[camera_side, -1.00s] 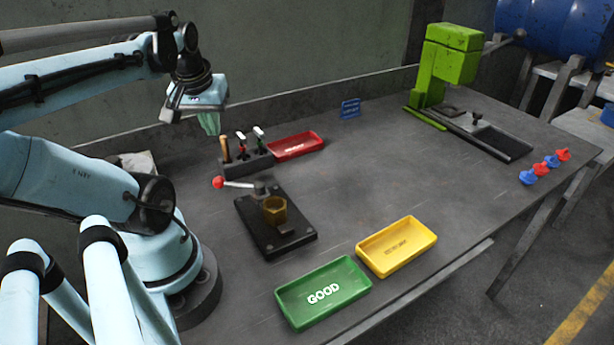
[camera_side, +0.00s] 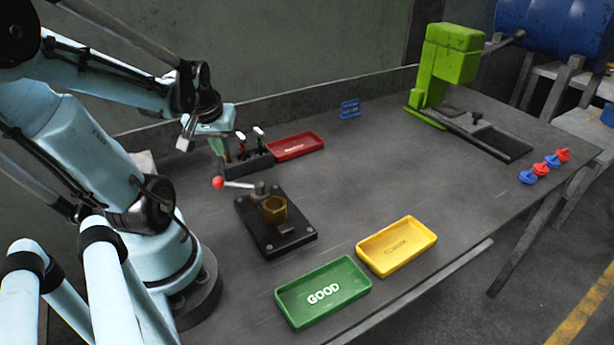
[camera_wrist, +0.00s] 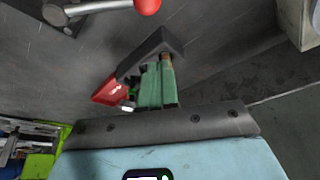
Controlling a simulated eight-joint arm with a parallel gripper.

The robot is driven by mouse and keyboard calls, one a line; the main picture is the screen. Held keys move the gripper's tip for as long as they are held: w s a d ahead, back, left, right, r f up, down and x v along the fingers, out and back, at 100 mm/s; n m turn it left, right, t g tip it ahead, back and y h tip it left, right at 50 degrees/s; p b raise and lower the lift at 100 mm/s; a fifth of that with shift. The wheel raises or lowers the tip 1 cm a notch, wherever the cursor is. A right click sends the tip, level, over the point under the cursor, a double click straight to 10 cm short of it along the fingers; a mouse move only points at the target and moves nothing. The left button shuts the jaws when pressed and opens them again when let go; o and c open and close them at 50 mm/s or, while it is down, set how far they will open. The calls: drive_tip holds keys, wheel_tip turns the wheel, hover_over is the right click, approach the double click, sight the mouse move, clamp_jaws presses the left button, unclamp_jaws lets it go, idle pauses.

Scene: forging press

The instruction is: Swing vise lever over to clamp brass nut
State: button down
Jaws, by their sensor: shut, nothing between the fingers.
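The vise lever (camera_side: 238,184) has a red ball knob (camera_side: 218,183) and points left from the vise (camera_side: 275,238). The brass nut (camera_side: 274,209) stands upright in the vise on its dark base plate. In the wrist view the lever (camera_wrist: 100,6) and its red knob (camera_wrist: 147,6) show at the top edge. My gripper (camera_side: 222,152) is above and behind the knob, apart from it, near the tool holder. Its green fingers (camera_wrist: 158,86) are together and empty in the wrist view.
A tool holder (camera_side: 252,165) with several upright tools stands close behind my gripper. A red tray (camera_side: 296,146) is beside it. Green (camera_side: 323,294) and yellow (camera_side: 397,247) trays lie in front. A green press (camera_side: 447,62) stands at the back right. The table middle is clear.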

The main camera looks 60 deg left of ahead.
drive_tip(key=shift+x, duration=1.4)
drive_tip(key=shift+s+d+f, duration=0.15)
drive_tip(key=shift+s+d, duration=0.4)
drive_tip(key=shift+d, duration=0.3)
drive_tip(key=shift+s+d+f, duration=0.2)
drive_tip(key=shift+s+d, duration=0.3)
drive_tip(key=shift+d, duration=0.3)
drive_tip(key=shift+s+d, duration=0.1)
drive_tip(key=shift+s, duration=0.05)
